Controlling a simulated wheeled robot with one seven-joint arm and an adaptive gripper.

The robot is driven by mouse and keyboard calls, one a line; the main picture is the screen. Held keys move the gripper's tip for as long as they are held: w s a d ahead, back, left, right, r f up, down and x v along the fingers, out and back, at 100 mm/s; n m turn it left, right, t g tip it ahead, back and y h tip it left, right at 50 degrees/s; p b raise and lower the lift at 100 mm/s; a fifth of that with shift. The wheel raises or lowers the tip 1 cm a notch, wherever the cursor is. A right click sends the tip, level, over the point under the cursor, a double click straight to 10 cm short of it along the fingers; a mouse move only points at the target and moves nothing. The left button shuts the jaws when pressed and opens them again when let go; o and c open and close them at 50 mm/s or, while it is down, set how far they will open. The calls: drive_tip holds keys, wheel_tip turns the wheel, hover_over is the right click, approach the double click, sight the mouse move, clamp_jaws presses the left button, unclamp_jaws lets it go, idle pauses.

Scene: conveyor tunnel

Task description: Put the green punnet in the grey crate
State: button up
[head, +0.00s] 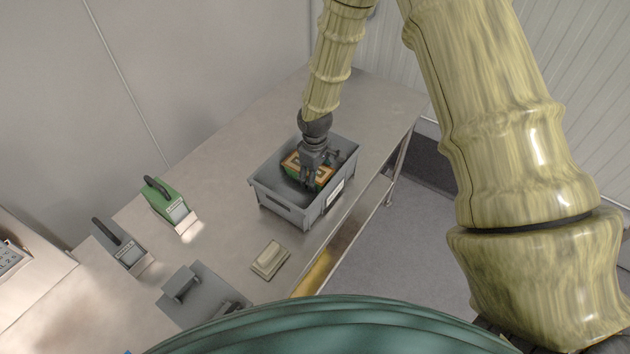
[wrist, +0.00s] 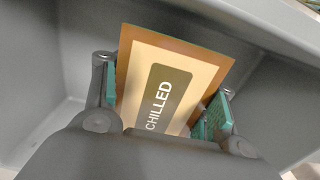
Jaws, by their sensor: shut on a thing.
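The grey crate (head: 277,203) stands on the bench in the head view, and its grey wall fills much of the wrist view (wrist: 75,50). The green punnet (head: 325,177) is inside the crate's walls, with an orange and cream top. In the wrist view the punnet's top (wrist: 135,72) reads "CHILLED". My gripper (head: 311,184) reaches down into the crate and is shut on the punnet. Its fingers (wrist: 166,98) with green pads sit on either side of it. Whether the punnet touches the crate floor is hidden.
A green handled device (head: 167,201) and a grey one (head: 128,254) stand left on the bench. A beige block (head: 270,259) lies in front of the crate, near a grey plate with a handle (head: 187,286). The bench is clear behind the crate.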

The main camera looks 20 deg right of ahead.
drive_tip(key=shift+f, duration=1.35)
drive_tip(key=shift+f, duration=0.2)
drive_tip(key=o, duration=1.5)
drive_tip(key=shift+r, duration=0.1)
drive_tip(key=shift+r+b, duration=1.45)
drive_tip(key=shift+r, duration=4.65)
